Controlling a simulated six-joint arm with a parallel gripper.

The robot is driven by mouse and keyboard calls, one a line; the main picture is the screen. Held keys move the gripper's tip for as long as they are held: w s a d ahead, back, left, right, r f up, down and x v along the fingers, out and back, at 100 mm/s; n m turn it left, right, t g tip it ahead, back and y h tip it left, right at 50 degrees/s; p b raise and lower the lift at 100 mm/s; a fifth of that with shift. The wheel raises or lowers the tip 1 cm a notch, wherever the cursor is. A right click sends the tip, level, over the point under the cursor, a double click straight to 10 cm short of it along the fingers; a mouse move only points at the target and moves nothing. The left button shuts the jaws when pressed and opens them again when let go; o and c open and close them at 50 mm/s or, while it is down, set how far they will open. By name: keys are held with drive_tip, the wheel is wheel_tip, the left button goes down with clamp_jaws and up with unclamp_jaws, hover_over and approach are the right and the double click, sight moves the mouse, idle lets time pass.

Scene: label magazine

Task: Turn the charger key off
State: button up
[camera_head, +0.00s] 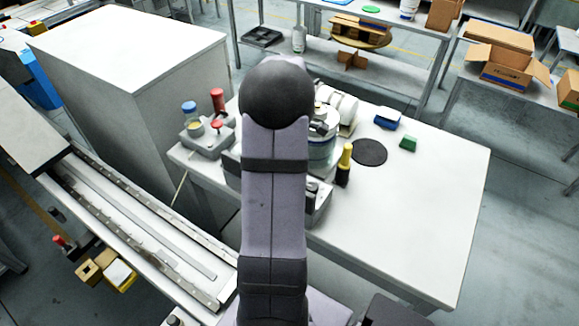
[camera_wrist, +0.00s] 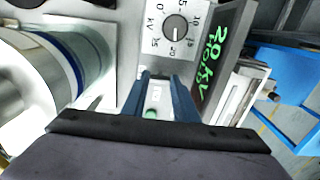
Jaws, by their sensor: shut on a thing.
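In the wrist view the charger's pale panel (camera_wrist: 125,60) faces me. A green spot (camera_wrist: 152,113) shows between the fingers. In the head view my arm hides the gripper and most of the charger.
A dark board with green "20 kV" writing (camera_wrist: 211,62) stands close to the right of the fingers. On the table, a yellow-topped bottle (camera_head: 344,164) and a black disc (camera_head: 370,152) stand right of my arm.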

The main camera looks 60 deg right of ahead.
drive_tip(key=shift+r, duration=0.1)
drive_tip(key=o, duration=1.1)
drive_tip(key=shift+c, duration=0.2)
drive_tip(key=shift+r+b, duration=1.1)
drive_tip(key=shift+r, duration=2.55)
